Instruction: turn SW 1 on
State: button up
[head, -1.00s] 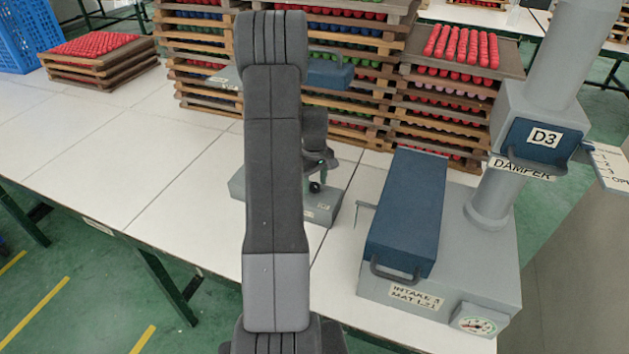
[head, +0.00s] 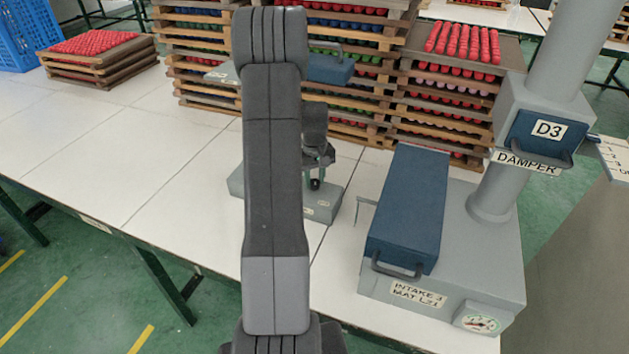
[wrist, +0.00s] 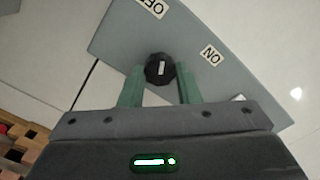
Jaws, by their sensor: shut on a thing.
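The switch is a black round knob (wrist: 160,69) with a white mark, on a grey box (wrist: 120,40) with an OFF label (wrist: 153,7) and an ON label (wrist: 210,56). The white mark runs nearly up and down in the wrist view, its upper end towards the OFF side. My gripper (wrist: 160,82) has its two green fingers on either side of the knob and is shut on it. In the head view, the grey box (head: 322,206) sits on the table, partly hidden behind my arm, with my gripper (head: 317,172) over it. No SW 1 label is readable.
A grey machine (head: 480,250) with a blue lid (head: 410,205) and a DAMPER column (head: 490,195) stands to the right. Stacked wooden trays (head: 440,115) of coloured pieces stand behind.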

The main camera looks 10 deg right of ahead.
aim_at(315, 181)
jog(key=m+b, duration=0.1)
jog(key=m, duration=0.2)
jog(key=shift+m, duration=0.4)
jog(key=m+b, duration=0.1)
jog(key=m, duration=0.2)
jog(key=shift+m+b, duration=0.3)
jog(key=m, duration=0.3)
jog(key=shift+m+b, duration=0.3)
jog(key=shift+b, duration=0.1)
jog(key=shift+m, duration=1.8)
jog(key=o, duration=1)
jog(key=shift+r, duration=0.15)
notch_tip(315, 181, up, 14)
jog(key=shift+f+b, duration=0.2)
jog(key=shift+b, duration=0.3)
